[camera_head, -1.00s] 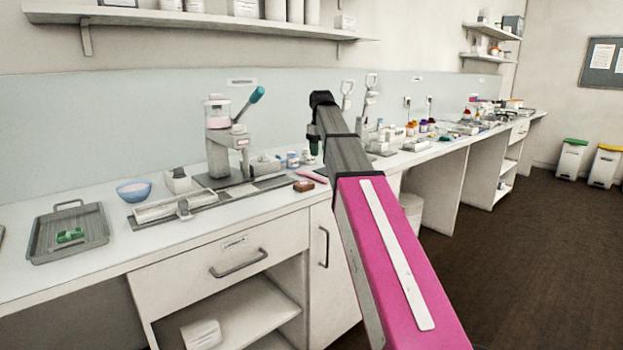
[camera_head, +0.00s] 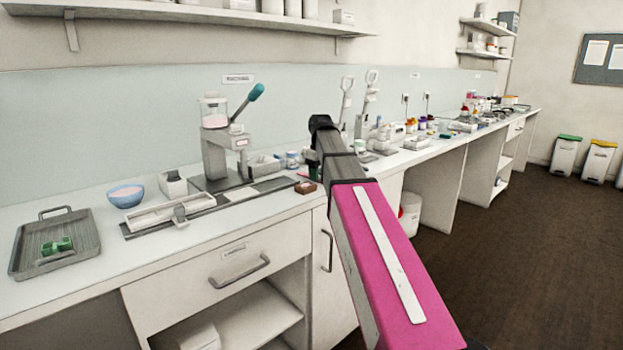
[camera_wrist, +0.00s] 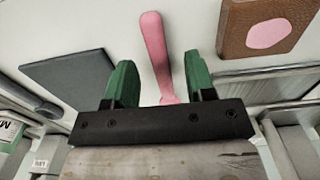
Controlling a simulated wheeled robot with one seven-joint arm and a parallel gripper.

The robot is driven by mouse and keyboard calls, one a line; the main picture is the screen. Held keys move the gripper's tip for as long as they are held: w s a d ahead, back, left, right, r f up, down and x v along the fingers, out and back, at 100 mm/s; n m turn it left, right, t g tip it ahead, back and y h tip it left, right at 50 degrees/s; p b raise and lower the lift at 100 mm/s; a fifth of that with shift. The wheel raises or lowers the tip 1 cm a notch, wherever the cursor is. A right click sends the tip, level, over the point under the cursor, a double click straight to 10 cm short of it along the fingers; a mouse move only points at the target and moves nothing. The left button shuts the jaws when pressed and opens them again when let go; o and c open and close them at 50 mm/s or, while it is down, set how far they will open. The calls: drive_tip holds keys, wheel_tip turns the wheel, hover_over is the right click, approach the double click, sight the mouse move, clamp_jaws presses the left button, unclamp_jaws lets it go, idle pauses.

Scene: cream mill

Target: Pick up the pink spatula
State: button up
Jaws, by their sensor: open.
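The pink spatula (camera_wrist: 156,50) lies on the pale counter in the wrist view. It sits between the two green fingers of my gripper (camera_wrist: 157,84), which are apart on either side of it. Its lower end is hidden behind the dark gripper body, and I cannot tell how far above the counter the fingers are.
A brown block with a pink disc (camera_wrist: 268,28) lies close to the right finger. A dark grey slab (camera_wrist: 70,78) lies on the left. In the head view, a mill (camera_head: 214,145), a blue bowl (camera_head: 126,196) and a grey tray (camera_head: 55,243) stand left of my arm.

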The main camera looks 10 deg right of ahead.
drive_tip(key=shift+f, duration=0.6)
clamp_jaws()
